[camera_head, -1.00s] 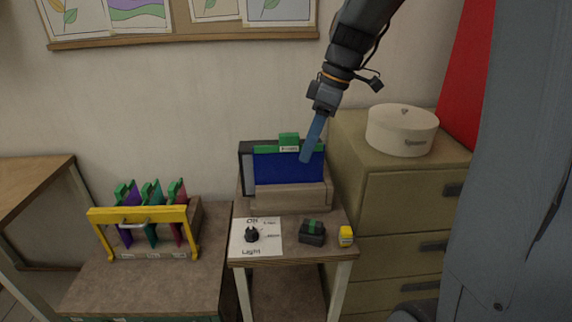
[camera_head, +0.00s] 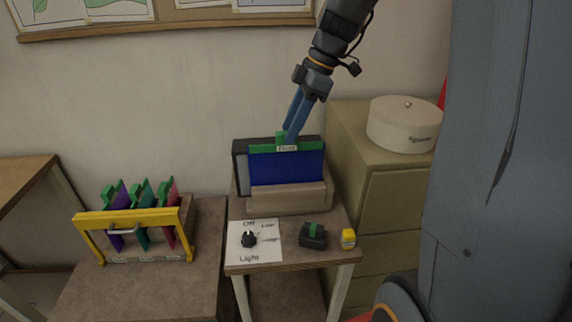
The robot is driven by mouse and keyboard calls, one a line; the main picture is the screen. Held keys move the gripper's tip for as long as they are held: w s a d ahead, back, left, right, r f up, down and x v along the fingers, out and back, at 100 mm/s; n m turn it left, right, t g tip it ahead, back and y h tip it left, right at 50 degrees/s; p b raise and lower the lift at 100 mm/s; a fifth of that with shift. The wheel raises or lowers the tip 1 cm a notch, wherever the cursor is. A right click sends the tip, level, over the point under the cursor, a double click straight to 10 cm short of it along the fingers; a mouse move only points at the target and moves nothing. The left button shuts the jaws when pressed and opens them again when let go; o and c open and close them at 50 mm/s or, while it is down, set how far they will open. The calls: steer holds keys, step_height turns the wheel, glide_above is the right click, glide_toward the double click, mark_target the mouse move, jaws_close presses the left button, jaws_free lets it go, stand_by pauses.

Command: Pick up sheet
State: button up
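A blue sheet (camera_head: 285,167) with a green top edge and a raised green tab (camera_head: 281,137) stands upright in a wooden holder (camera_head: 290,200) on the small table. A small label is on the green edge. My gripper (camera_head: 289,134) points down at the tab from above. Its two blue fingers show a gap between them, and they look open. One fingertip overlaps the tab in view; I cannot tell whether it touches. The sheet sits in its holder.
A yellow-framed rack (camera_head: 130,216) with several coloured sheets stands at left. A light dial (camera_head: 249,239), a dark block with a green top (camera_head: 313,236) and a yellow jar (camera_head: 348,239) lie in front of the holder. A round white box (camera_head: 404,124) stands on the cabinet at right.

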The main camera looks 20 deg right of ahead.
steer(key=shift+p+x, duration=0.5)
steer(key=shift+x, duration=1.3)
steer(key=shift+s, duration=0.1)
steer(key=c, duration=0.9)
jaws_close()
steer(key=shift+r, duration=0.2)
steer(key=shift+r, duration=0.65)
step_height(320, 180, up, 17)
steer(key=b, duration=0.4)
steer(key=shift+f+b, duration=0.25)
steer(key=shift+b, duration=0.05)
